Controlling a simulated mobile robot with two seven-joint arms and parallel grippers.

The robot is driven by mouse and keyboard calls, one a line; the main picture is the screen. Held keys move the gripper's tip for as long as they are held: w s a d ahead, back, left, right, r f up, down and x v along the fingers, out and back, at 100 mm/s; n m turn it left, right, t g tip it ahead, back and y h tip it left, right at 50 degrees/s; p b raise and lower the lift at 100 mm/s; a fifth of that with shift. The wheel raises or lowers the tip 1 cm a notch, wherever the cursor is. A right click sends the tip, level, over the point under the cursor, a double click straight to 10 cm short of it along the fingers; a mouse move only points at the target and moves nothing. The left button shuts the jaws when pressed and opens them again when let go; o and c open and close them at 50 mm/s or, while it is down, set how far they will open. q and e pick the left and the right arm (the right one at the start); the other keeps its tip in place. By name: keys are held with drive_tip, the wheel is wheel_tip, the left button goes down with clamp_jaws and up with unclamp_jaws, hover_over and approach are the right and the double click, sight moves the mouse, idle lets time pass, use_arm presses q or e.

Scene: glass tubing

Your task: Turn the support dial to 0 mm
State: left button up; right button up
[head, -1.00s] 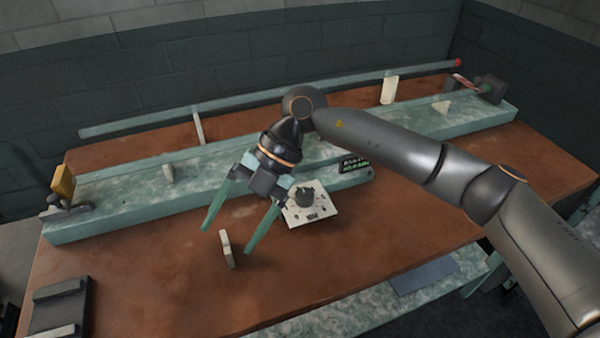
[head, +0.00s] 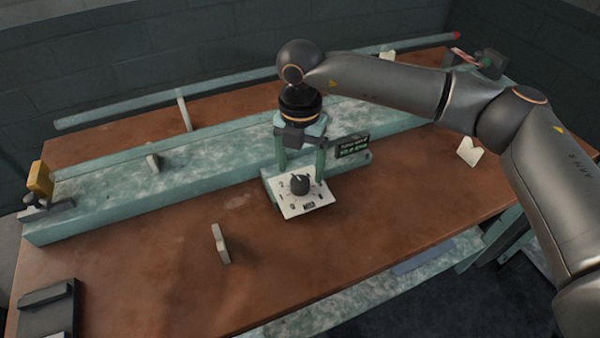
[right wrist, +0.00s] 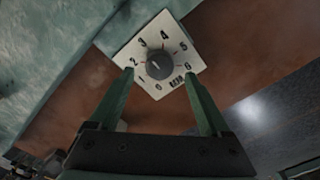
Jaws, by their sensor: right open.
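The support dial is a dark round knob (head: 300,184) on a white square plate (head: 291,208), on the table in front of the long pale-green beam. In the right wrist view the knob (right wrist: 160,65) is ringed by printed numerals. A faint pale mark on the knob seems to face the 2, but this is small and hard to read. The 0 lies at the plate's edge nearest my gripper. My right gripper (head: 300,172) points down at the dial, open, its green fingers (right wrist: 159,74) spread on either side of the knob's near side. Contact is not visible. My left gripper is not in view.
A small display (head: 352,147) with green text stands just right of the dial. The beam (head: 130,195) runs behind it. A pale block (head: 220,243) stands front left, and a notched white block (head: 469,151) right. The brown table (head: 350,235) in front is clear.

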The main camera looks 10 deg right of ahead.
sight(300, 180)
drive_tip(key=shift+f, duration=1.65)
clamp_jaws()
